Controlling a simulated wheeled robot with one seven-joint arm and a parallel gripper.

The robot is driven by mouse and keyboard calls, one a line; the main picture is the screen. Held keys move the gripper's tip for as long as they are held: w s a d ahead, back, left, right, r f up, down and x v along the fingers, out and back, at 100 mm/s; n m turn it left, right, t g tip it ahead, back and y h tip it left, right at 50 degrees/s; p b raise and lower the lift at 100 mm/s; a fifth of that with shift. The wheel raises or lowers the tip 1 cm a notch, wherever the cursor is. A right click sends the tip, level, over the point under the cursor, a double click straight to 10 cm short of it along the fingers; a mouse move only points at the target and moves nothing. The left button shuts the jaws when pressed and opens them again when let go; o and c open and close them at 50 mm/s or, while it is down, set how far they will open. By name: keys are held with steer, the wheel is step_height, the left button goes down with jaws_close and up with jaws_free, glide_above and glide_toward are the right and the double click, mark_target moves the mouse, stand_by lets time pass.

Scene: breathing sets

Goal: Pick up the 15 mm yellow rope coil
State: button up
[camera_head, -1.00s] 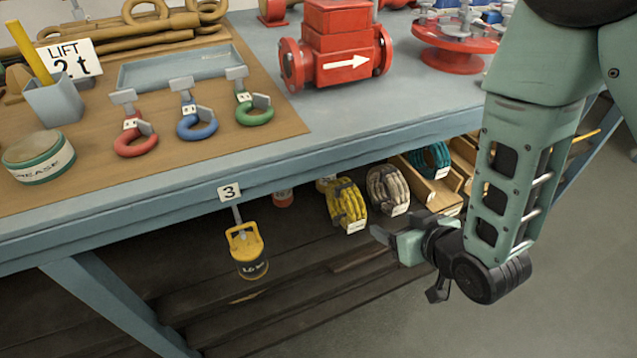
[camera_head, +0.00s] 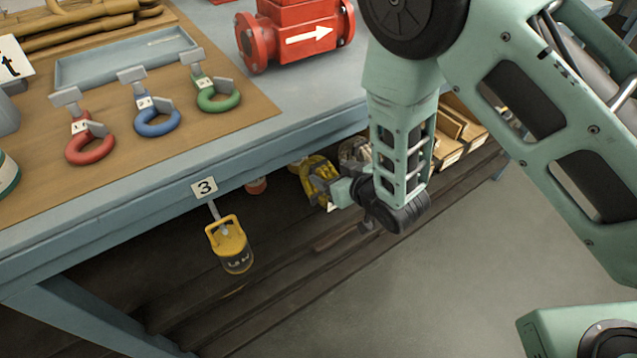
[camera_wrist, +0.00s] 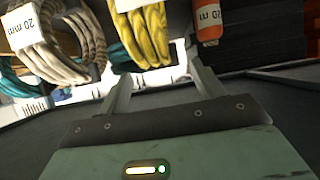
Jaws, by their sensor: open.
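The yellow rope coil (camera_head: 316,170) stands on the low shelf under the workbench, partly covered by my gripper (camera_head: 328,190). In the wrist view, which looks upside down, the yellow coil (camera_wrist: 146,38) shows just beyond my gripper (camera_wrist: 160,70). The two fingers are apart with nothing between them. The coil appears ahead of the fingertips, nearer the middle and left finger; I cannot tell whether they touch it. Its white tag is cut off at the wrist view's top edge, so its size is unreadable.
A beige coil tagged 20 mm (camera_wrist: 52,42) stands close beside the yellow one, with a teal coil (camera_wrist: 118,54) behind. An orange item (camera_wrist: 208,22) is on the other side.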

mark_target(318, 167)
steer(key=shift+x, duration=3.15)
steer(key=shift+a, duration=0.1)
steer(key=shift+s, duration=0.1)
jaws_close()
